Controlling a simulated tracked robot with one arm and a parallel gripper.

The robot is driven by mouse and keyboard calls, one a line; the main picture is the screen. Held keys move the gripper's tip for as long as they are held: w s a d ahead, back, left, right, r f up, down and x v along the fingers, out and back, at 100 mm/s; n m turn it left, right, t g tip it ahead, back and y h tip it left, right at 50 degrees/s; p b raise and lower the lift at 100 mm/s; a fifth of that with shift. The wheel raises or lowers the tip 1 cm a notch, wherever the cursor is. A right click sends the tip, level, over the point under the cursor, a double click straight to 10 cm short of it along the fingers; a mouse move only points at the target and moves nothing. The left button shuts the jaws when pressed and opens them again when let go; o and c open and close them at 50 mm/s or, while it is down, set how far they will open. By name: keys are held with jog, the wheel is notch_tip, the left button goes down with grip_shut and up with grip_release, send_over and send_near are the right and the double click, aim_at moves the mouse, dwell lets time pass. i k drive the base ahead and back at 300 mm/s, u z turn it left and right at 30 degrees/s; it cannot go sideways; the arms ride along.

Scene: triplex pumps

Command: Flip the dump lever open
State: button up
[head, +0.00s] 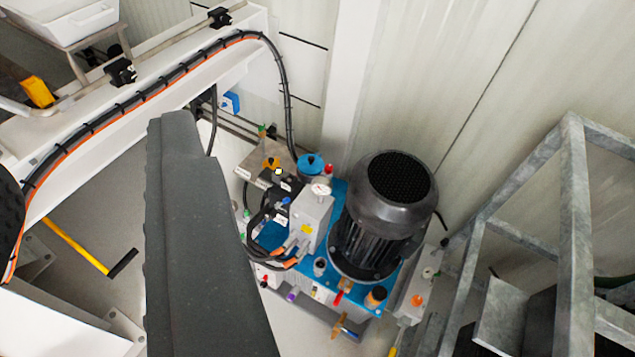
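A hydraulic power unit with a blue top (303,275) stands on the floor at centre right. A black motor (385,215) sits upright on it. A small red-handled lever (339,298) shows at its front edge, below the motor. A brass-coloured valve with a handle (341,326) sits lower down. I cannot tell which of these is the dump lever, or its position. A large dark grey part of my gripper (200,240) fills the lower middle foreground, left of the unit. It appears apart from the unit. Only one finger-like part is clear, so its opening is not shown.
A white beam (150,85) with black and orange cables crosses the upper left. A galvanised steel frame (575,200) stands at the right, close to the unit. Pale wall panels (455,75) rise behind. A yellow bar (75,245) shows at the left.

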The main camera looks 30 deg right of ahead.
aim_at(341, 292)
jog(key=z, duration=0.05)
jog(key=k, duration=0.5)
jog(key=z, duration=1)
jog(key=i, duration=0.35)
jog(key=u, duration=0.3)
